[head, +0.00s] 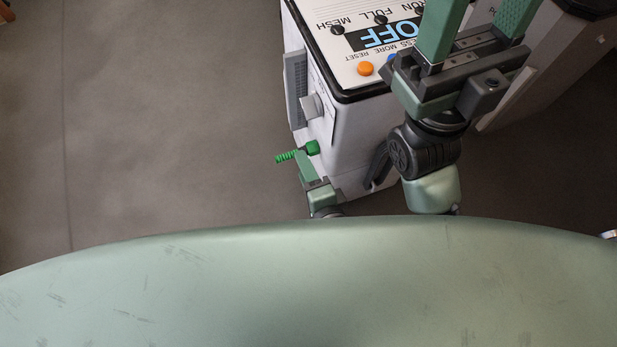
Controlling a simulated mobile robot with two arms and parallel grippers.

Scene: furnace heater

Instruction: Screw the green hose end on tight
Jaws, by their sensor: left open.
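The bright green hose end (313,148) with its short ribbed hose (286,157) sits low at the side of the white furnace heater (343,130). The hose points left, away from the heater. I cannot tell how far on it is. My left gripper (305,159) is right beside the hose end, and its finger overlaps the hose in this view. It is open; its other finger is hard to make out. My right gripper (477,22) is above the heater's right part, fingers spread, with the fingertips cut off by the top edge.
The heater's top panel has an orange button (365,68), black knobs (338,30) and a blue OFF display (388,37). A grey latch or knob (312,106) sticks out of its left side. Another white box (545,65) stands at right. The floor (160,120) at left is clear.

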